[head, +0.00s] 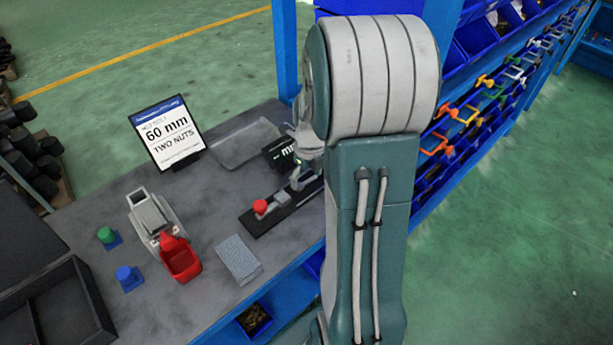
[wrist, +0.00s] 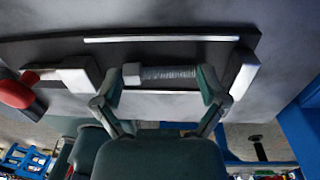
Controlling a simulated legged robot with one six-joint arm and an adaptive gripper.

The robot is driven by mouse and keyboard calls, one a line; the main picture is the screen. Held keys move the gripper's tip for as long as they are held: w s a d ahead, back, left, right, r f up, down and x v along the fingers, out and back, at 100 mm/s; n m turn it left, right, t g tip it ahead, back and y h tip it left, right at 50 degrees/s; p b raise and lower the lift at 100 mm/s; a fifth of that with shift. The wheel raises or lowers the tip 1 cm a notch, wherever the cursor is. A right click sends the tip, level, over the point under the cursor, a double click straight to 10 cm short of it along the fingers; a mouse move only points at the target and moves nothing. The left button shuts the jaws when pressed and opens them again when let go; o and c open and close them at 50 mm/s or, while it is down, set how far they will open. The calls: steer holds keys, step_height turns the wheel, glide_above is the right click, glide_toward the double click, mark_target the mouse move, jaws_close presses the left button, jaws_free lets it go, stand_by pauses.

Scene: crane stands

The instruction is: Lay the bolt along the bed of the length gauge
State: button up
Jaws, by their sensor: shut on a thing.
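The length gauge has a dark base (head: 264,222) with a red knob, and a small display marked mm stands behind it. The wrist view shows its dark bed (wrist: 215,50) with pale strips along it, and a pale block at each end. My gripper (wrist: 160,85) is shut on the bolt (wrist: 170,73), with a finger by the head at left and one by the threaded end at right. The bolt lies parallel to the bed, between the two blocks. I cannot tell whether it touches the bed. In the head view my gripper (head: 303,178) is over the gauge's right part, and my arm hides much of it.
A sign (head: 167,132) reads 60 mm and two nuts. A grey tray (head: 243,145), a red scoop-like bin (head: 181,261), a grey block (head: 239,259), green (head: 107,236) and blue (head: 128,276) knobs share the bench. A blue rack (head: 480,110) stands at right.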

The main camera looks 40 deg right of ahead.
mark_target(309, 178)
steer(key=o, duration=0.8)
step_height(309, 178, up, 11)
steer(key=s+a+r+n+t, duration=0.2)
steer(key=a+n, duration=0.4)
steer(key=n, duration=0.6)
steer(key=s+a+r+n+t, duration=0.1)
steer(key=s+a+r+n, duration=0.2)
steer(key=n, duration=0.8)
steer(key=s+a+r+n+t, duration=0.2)
steer(key=s+a+n, duration=0.4)
steer(key=a+n, duration=0.5)
steer(key=shift+s+r+n+t+h, duration=0.3)
steer(key=shift+n+h, duration=0.1)
steer(key=shift+n, duration=0.4)
